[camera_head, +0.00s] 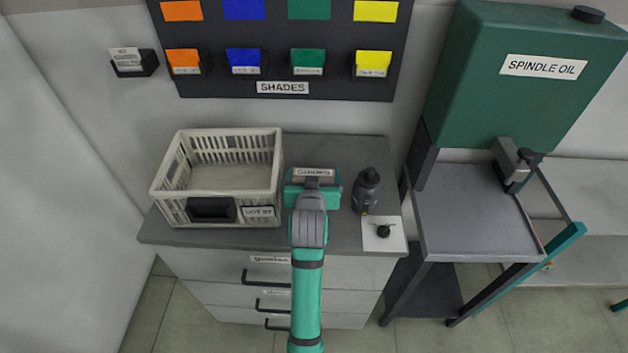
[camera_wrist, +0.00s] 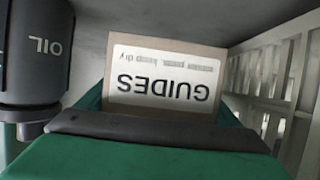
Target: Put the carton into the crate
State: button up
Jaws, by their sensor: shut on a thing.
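The carton (camera_head: 314,172) is a small brown box with a white label reading GUIDES. It is on the grey cabinet top, right of the crate, with its lower part hidden by my gripper. In the wrist view the carton (camera_wrist: 165,82) sits upside down between the jaws. My gripper (camera_head: 313,186) is green and shut on the carton; I cannot tell whether the carton touches the cabinet top. The crate (camera_head: 262,195) is a cream slatted open box with a label, on the left of the cabinet top. It looks empty. Its slatted side (camera_wrist: 275,85) shows at right in the wrist view.
A dark oil bottle (camera_head: 367,190) stands close right of the carton; it also shows in the wrist view (camera_wrist: 35,60). A white card (camera_head: 397,234) with a small black item lies at the cabinet's front right. The wall board (camera_head: 285,88) is behind.

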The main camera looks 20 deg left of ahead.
jog(key=shift+f, duration=1.3)
jog(key=shift+f, duration=0.1)
jog(key=o, duration=0.9)
jog(key=shift+c, duration=0.2)
jog(key=shift+s, duration=0.1)
jog(key=v, duration=1.1)
jog(key=shift+s+d+r, duration=0.1)
jog(key=shift+s+r, duration=0.2)
jog(key=shift+s, duration=0.05)
